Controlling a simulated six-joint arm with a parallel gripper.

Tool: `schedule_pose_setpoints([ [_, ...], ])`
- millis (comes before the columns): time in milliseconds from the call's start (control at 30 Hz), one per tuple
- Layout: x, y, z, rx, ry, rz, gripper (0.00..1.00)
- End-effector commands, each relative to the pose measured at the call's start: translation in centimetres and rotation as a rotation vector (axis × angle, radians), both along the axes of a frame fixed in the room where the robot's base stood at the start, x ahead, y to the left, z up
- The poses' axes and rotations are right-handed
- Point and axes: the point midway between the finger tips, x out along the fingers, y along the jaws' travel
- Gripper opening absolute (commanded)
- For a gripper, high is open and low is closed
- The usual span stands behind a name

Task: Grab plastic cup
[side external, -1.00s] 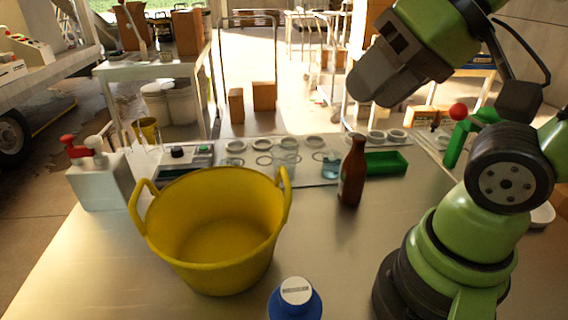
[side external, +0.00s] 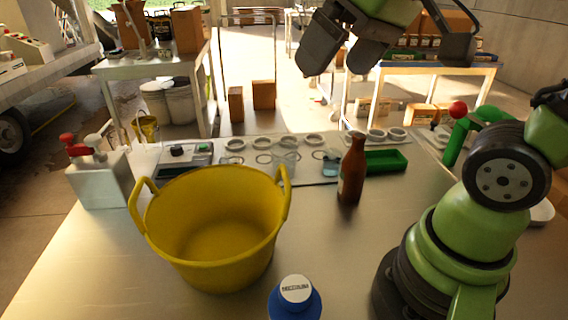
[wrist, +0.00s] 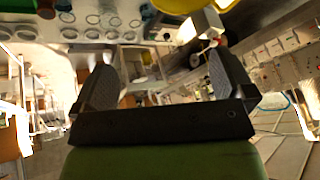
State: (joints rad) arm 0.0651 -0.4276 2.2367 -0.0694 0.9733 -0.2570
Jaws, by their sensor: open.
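A clear plastic cup (side external: 286,157) stands on the steel table behind the yellow tub, among pale rings. It is faint and hard to separate from the background. A small clear container with bluish contents (side external: 331,164) stands to its right; I cannot tell if it is also a plastic cup. My gripper (side external: 344,58) is at the top of the side view, its two dark fingers apart and nothing between them. It appears well above the table. In the wrist view my gripper (wrist: 165,82) is open and empty, and the cup is not clearly visible.
The yellow tub (side external: 222,268) fills the table's middle left. A brown bottle (side external: 352,172) stands right of the containers, before a green tray (side external: 385,161). A blue-bodied bottle (side external: 293,303) is at the front, a white dispenser box (side external: 101,183) at left.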

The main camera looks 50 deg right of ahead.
Motion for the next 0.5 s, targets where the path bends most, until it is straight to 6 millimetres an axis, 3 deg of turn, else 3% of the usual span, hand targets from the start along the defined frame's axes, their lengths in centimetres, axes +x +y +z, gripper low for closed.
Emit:
schedule_pose_setpoints([
  [33,2.0,-0.7,-0.1,-0.037,0.038,0.039,1.00],
  [267,9.7,-4.7,-2.6,-0.190,0.178,0.266,1.00],
  [500,15.9,-9.9,-9.3,-0.281,0.328,0.522,1.00],
])
